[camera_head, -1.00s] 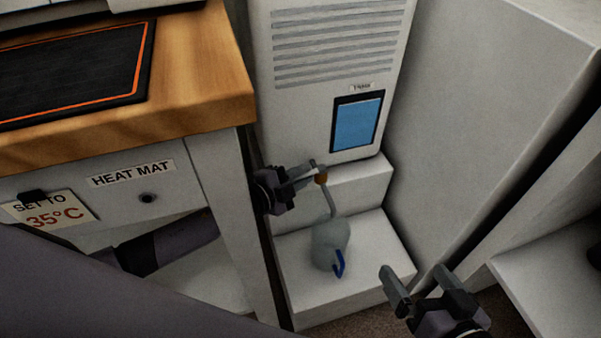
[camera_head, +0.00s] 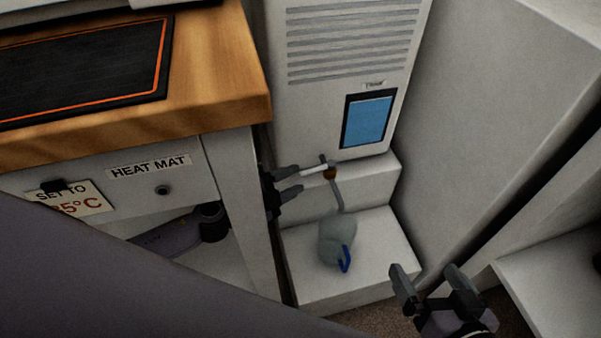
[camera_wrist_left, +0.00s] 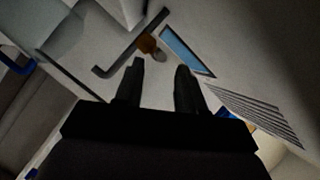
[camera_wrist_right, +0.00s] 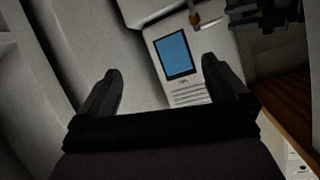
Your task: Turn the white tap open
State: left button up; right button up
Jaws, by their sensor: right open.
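The white tap handle (camera_head: 314,169) is a short lever that points left from a brown tap body (camera_head: 330,173), with a grey spout below. The brown body also shows in the left wrist view (camera_wrist_left: 148,44). My left gripper (camera_head: 300,179) is open and empty, just left of the handle, with its fingers pointing at the tap. Whether a finger touches the handle, I cannot tell. My right gripper (camera_head: 422,268) is open and empty, low at the right, away from the tap.
A translucent jug (camera_head: 336,238) with a blue handle stands under the spout on a white step (camera_head: 388,245). The wooden bench (camera_head: 225,75) is close on the left. The white cabinet with a blue screen (camera_head: 368,120) stands behind, a grey wall at right.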

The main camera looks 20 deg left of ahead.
aim_at(307, 172)
pick_arm(q)
jog(key=shift+s+a+r, duration=0.1)
jog(key=shift+s+a, duration=0.15)
jog(key=shift+s, duration=0.15)
pick_arm(e)
jog(key=shift+f, duration=0.1)
jog(key=shift+d, duration=0.1)
